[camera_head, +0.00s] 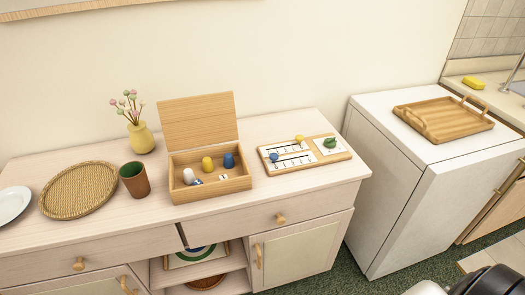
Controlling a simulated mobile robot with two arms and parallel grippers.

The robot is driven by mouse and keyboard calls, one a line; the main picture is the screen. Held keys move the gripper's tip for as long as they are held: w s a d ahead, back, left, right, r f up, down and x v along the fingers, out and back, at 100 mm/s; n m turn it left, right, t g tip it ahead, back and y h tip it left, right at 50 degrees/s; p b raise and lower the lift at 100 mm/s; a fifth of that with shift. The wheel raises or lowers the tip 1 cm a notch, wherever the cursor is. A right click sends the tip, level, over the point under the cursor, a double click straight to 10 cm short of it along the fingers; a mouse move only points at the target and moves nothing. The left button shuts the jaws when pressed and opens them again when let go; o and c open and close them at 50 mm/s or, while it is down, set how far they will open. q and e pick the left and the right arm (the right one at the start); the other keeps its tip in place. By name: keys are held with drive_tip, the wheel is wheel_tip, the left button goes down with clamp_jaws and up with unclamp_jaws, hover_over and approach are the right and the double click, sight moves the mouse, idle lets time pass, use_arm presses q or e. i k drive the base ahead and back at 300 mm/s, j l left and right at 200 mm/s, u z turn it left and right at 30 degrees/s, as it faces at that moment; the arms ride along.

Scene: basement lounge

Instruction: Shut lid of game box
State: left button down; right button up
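The wooden game box (212,196) stands on the pale sideboard. Its lid (199,121) is open, standing up along the back edge and leaning slightly backward. Inside the box are a white piece (189,176), a yellow piece (207,164), a blue piece (229,160) and a few small items near the front that are too small to make out. Neither of my grippers is in view. A white and black rounded part shows at the bottom right edge, but no fingers can be seen on it.
A wooden game board (304,155) lies right of the box. To the left are a brown cup (134,180), a yellow vase (141,138) with flowers, a woven tray (79,190) and a white plate (13,204). A wooden tray (443,119) sits on the white appliance (412,170).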

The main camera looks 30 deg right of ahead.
sight(199, 120)
drive_tip(key=l+z, duration=0.1)
drive_tip(key=z, duration=0.2)
drive_tip(key=i+j+z, duration=0.2)
drive_tip(key=z, duration=0.15)
drive_tip(key=i+j+z, duration=0.15)
drive_tip(key=z, duration=0.25)
drive_tip(key=j, duration=0.1)
